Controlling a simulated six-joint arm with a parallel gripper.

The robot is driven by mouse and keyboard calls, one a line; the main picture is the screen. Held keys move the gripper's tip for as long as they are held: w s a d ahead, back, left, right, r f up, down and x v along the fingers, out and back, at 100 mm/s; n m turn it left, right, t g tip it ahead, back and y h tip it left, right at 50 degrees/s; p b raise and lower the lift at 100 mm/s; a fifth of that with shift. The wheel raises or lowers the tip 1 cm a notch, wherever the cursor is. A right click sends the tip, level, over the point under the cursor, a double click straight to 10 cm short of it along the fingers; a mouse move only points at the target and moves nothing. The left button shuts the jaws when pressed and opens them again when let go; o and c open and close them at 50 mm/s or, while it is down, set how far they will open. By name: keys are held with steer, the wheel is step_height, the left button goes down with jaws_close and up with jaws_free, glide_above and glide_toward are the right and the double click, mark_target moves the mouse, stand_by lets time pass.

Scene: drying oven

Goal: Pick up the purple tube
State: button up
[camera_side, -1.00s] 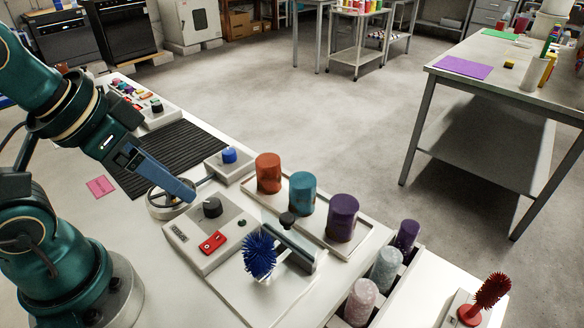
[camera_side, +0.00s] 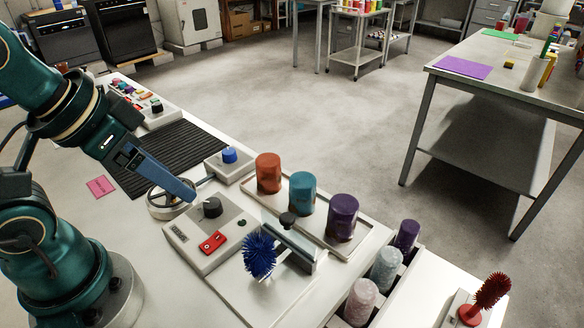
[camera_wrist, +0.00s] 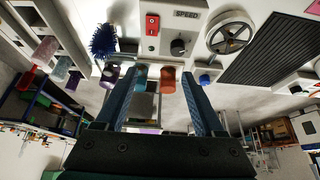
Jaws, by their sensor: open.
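Two purple cylinders show in the side view. A large purple cylinder (camera_side: 342,217) stands upright in a shallow tray, beside a teal one and an orange one. A smaller purple tube (camera_side: 407,235) stands in the end slot of a rack at the tray's right. In the wrist view the large one (camera_wrist: 109,76) is partly hidden by a finger, and the small one (camera_wrist: 74,79) is at left. My gripper (camera_wrist: 158,72) is open and empty. In the side view my gripper (camera_side: 188,194) is left of the tray, apart from both cylinders.
The teal cylinder (camera_side: 301,193) and orange cylinder (camera_side: 268,173) share the tray. Two pale tubes (camera_side: 386,268) stand in the rack. A control box with a black knob (camera_side: 212,206), a handwheel (camera_side: 168,199), a blue brush (camera_side: 259,255) and a red brush (camera_side: 490,291) stand nearby.

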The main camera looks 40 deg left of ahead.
steer(key=shift+o, duration=0.2)
steer(key=w+d+r+m+t+h, duration=0.1)
steer(key=w+d+r+m+t, duration=0.15)
steer(key=w+r, duration=0.6)
steer(key=m+g+h, duration=0.2)
steer(key=m+g, duration=0.1)
steer(key=m, duration=0.2)
glide_above(405, 227)
steer(key=w+a, duration=0.1)
steer(key=a, duration=0.4)
step_height(405, 227, down, 7)
steer(key=shift+m+g, duration=0.75)
steer(key=shift+g, duration=0.2)
steer(key=d+f, duration=0.1)
steer(key=f, duration=0.1)
steer(key=s+d+f, duration=0.1)
steer(key=d+f, duration=0.1)
steer(key=f, duration=0.1)
steer(key=d+f, duration=0.1)
steer(key=f, duration=0.2)
steer(key=shift+s+d+f, duration=0.2)
steer(key=shift+s, duration=0.05)
steer(key=shift+x, duration=2.3)
